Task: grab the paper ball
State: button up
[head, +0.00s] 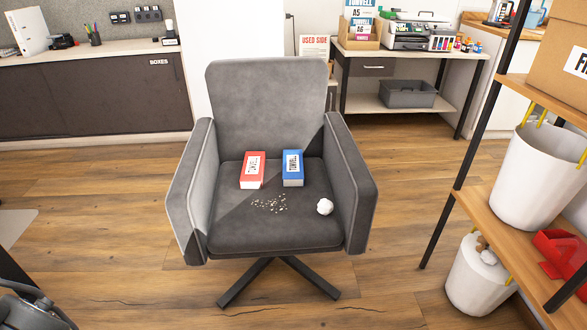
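The white crumpled paper ball (324,206) lies on the seat of a grey office chair (272,230), near the seat's front right side beside the right armrest. It is in plain view and nothing covers it. My gripper cannot be made out in the head view. A dark, rounded part with a cable shows at the bottom left corner, cut off by the frame, and I cannot tell what it is.
A red box (252,171) and a blue box (292,168) lie on the seat behind scattered crumbs (270,203). The chair's armrests and backrest enclose the seat, leaving its front open. A wooden shelf (500,230) with white bins stands at right. Floor is clear around the chair.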

aim_at(325, 207)
jog(key=i+j, duration=0.15)
jog(key=i, duration=0.25)
jog(key=i+j, duration=0.15)
jog(key=i, duration=0.3)
jog(key=z, duration=0.05)
